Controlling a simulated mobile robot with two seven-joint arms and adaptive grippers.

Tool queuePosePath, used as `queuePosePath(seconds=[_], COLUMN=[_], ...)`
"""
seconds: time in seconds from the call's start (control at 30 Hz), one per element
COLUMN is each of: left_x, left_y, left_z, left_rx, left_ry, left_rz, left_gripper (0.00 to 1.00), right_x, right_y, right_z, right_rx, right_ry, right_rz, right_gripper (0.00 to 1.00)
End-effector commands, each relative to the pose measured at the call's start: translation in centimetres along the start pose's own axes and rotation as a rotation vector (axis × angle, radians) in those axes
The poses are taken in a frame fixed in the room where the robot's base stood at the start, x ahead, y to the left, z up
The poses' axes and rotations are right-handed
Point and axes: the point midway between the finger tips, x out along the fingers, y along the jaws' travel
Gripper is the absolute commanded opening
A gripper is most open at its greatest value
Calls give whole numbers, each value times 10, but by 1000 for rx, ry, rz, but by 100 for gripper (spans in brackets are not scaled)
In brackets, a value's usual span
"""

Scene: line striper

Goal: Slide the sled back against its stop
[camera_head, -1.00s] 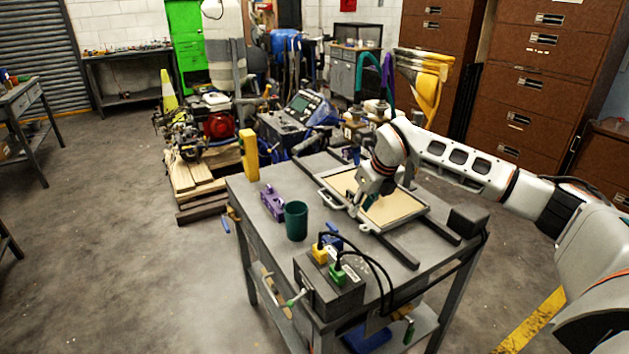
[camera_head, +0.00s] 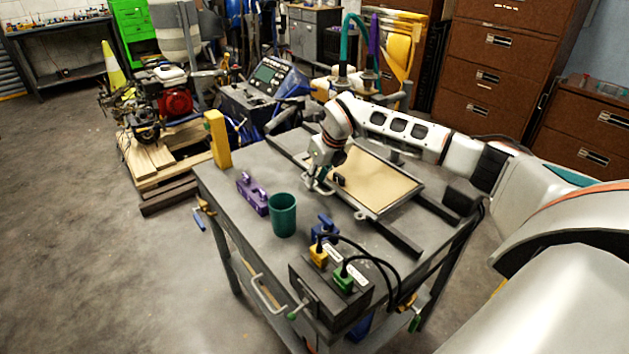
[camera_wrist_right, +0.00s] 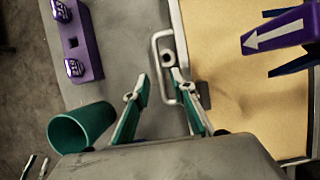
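The sled (camera_head: 378,186) is a grey-rimmed tray with a tan board, lying across two dark rails on the bench; its board also shows in the wrist view (camera_wrist_right: 235,90). A pale U-shaped handle (camera_wrist_right: 156,62) sticks out from its left edge. My right gripper (camera_head: 318,184) is over that handle. In the wrist view its green fingers (camera_wrist_right: 158,82) are apart, one outside the handle's bar and one over the loop; contact cannot be told. A black block (camera_head: 464,196) stands at the right; I cannot tell if it is the stop. My left gripper is out of view.
A green cup (camera_head: 283,216) and a purple block (camera_head: 252,194) stand left of the sled. A black box (camera_head: 331,290) with cabled plugs is at the front. A yellow post (camera_head: 217,139) stands at the far left corner. A purple arrow piece (camera_wrist_right: 275,38) overhangs the board in the wrist view.

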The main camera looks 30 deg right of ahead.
Motion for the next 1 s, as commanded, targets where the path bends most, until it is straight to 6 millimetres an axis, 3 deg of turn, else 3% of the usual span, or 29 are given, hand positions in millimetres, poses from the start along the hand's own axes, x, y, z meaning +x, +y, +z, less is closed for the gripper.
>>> queuePosePath(seconds=[0.2, 0.5, 0.53, 0.6, 0.63, 1.0], left_x=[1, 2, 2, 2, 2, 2], left_y=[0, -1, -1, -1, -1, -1], left_z=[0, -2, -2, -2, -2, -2], left_rx=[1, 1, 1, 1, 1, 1], left_ry=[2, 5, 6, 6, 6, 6], left_rz=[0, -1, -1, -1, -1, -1], left_gripper=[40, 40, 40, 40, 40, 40], right_x=[20, 22, 22, 22, 22, 22], right_y=[0, 0, 0, 0, 0, -4], right_z=[1, 1, 1, 1, 1, 1], right_rx=[0, 0, 0, 0, 0, 1], right_ry=[-1, -2, -2, -2, -2, -2], right_rz=[0, 0, 0, 0, 0, 0], right_gripper=[25, 25, 22, 4, 0, 0])
